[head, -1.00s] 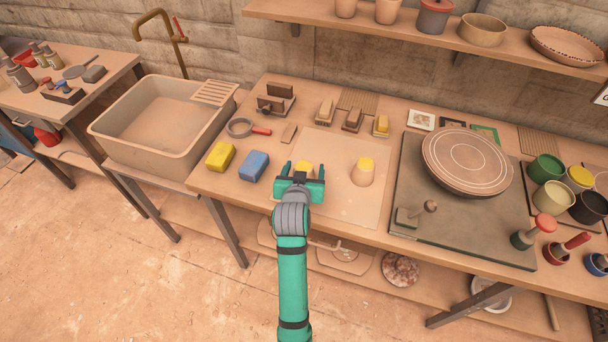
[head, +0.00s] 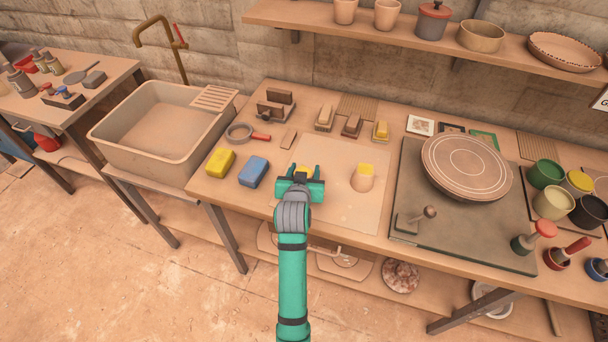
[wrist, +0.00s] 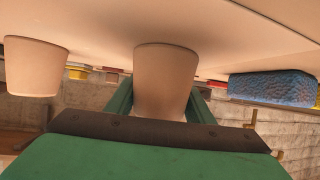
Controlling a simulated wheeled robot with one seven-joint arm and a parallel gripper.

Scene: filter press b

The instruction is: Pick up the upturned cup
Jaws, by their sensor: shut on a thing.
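My gripper (head: 302,174) is shut on the left-hand cup (wrist: 165,80), with one finger on each side.
A blue sponge (head: 253,169) and a yellow sponge (head: 220,162) lie left of the board (head: 338,212). A dark slab (head: 460,236) with a round wheel (head: 465,165) is to the right. Brushes and blocks stand behind. A shelf (head: 430,42) hangs above.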

